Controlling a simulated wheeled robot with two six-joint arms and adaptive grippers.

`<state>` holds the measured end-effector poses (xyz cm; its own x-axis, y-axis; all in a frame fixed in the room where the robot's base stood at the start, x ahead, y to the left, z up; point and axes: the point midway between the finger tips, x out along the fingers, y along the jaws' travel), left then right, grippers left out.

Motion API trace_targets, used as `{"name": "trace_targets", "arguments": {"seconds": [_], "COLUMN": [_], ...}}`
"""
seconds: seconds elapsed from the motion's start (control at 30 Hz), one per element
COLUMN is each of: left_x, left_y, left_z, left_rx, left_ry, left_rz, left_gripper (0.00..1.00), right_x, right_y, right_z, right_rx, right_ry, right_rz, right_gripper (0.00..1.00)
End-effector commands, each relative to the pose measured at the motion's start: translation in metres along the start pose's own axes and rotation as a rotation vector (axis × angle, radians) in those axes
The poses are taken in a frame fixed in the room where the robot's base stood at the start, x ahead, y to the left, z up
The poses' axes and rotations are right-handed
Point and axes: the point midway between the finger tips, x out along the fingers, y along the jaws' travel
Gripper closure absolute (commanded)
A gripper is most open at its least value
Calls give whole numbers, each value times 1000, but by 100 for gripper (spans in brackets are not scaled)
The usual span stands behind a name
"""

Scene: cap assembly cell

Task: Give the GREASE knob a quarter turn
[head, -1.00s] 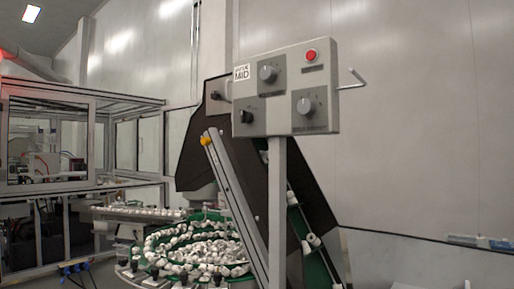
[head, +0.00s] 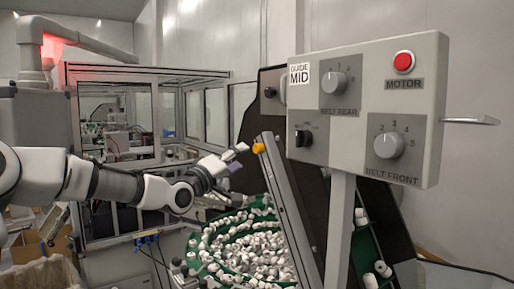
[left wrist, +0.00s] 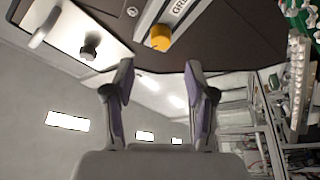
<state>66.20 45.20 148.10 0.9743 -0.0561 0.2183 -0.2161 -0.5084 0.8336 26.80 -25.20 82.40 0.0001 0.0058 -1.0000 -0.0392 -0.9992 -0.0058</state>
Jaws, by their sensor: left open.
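The GREASE knob is the orange-yellow knob (head: 259,148) at the upper end of the sloping grey rail in the head view. In the left wrist view the yellow knob (left wrist: 161,37) sits beside a partly readable label starting "GRE". My left gripper (head: 238,157) is just left of the knob in the head view, open and empty. In the left wrist view its two purple-lined fingers (left wrist: 159,82) are spread, with the knob beyond the gap between their tips, apart from them. My right gripper is not in view.
A grey control box (head: 365,108) on a post stands right of the knob, with dials, a red MOTOR button (head: 403,62) and a side handle (head: 470,121). The grey rail (head: 288,215) slopes below the knob. A green bowl of white caps (head: 250,250) lies below.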

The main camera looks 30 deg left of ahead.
Motion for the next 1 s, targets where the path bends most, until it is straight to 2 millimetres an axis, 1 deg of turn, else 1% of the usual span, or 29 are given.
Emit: {"name": "trace_targets", "arguments": {"seconds": [0.03,0.1,0.2,0.3,0.43,0.63,0.67,0.7,0.8,1.0], "left_x": [10,24,44,59,67,67,67,67,67,67], "left_y": [2,3,2,1,-1,-2,-2,-2,-2,-2], "left_z": [0,0,1,1,3,4,4,4,4,4], "left_rx": [6,8,7,7,4,4,4,4,4,6], "left_ry": [-3,-5,-7,-6,-6,-5,-5,-5,-5,-5], "left_rz": [-4,-5,-5,-4,-3,-3,-3,-3,-3,-2], "left_gripper": [44,44,44,44,44,44,55,69,100,100], "right_x": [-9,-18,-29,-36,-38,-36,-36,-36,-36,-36], "right_y": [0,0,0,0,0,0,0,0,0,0], "right_z": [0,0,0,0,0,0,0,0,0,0], "right_rx": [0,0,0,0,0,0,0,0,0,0], "right_ry": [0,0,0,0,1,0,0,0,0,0], "right_rz": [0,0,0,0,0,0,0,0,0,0], "right_gripper": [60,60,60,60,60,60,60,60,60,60]}}
